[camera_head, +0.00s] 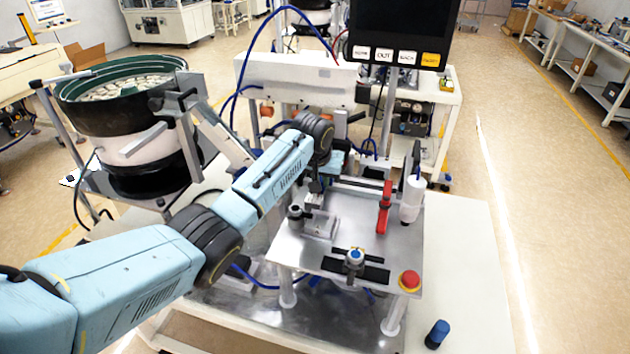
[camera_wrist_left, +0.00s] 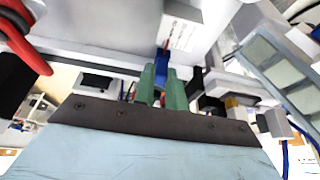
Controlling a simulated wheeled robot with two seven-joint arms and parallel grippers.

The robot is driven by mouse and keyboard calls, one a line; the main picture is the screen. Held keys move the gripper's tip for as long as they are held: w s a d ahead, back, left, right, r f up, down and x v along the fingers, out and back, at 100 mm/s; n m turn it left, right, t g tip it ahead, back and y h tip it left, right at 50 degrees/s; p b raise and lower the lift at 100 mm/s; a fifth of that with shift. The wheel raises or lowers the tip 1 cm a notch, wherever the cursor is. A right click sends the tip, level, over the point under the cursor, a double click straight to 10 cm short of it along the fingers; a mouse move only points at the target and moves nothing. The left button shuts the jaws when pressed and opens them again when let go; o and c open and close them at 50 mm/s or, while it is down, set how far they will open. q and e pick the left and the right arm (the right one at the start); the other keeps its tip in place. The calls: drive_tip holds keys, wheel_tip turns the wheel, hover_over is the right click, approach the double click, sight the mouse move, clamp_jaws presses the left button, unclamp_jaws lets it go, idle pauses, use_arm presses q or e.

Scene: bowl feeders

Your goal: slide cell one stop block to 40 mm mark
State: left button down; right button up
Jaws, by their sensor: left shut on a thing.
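My left gripper (camera_head: 316,188) is low over the back left of the metal fixture plate (camera_head: 335,255), partly hidden by my own wrist. In the left wrist view its two green fingers (camera_wrist_left: 162,88) are closed on a narrow blue piece (camera_wrist_left: 162,62), which looks like part of the stop block. A pale block with small dark marks (camera_wrist_left: 183,30) stands just beyond the fingertips. The marks are too small to read, so I cannot tell the block's position in millimetres. My right gripper is in neither view.
A red upright bar (camera_head: 385,208) and a white cylinder (camera_head: 411,200) stand right of the gripper. A blue-topped clamp (camera_head: 355,258) on a black strip and a red button (camera_head: 409,281) are at the plate's front. A bowl feeder (camera_head: 120,85) stands left.

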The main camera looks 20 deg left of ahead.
use_arm(q)
drive_tip(key=shift+f, duration=0.15)
drive_tip(key=c, duration=1.4)
unclamp_jaws()
drive_tip(key=shift+c, duration=0.2)
drive_tip(key=shift+r, duration=0.2)
drive_tip(key=v, duration=1.3)
drive_tip(key=shift+r, duration=0.15)
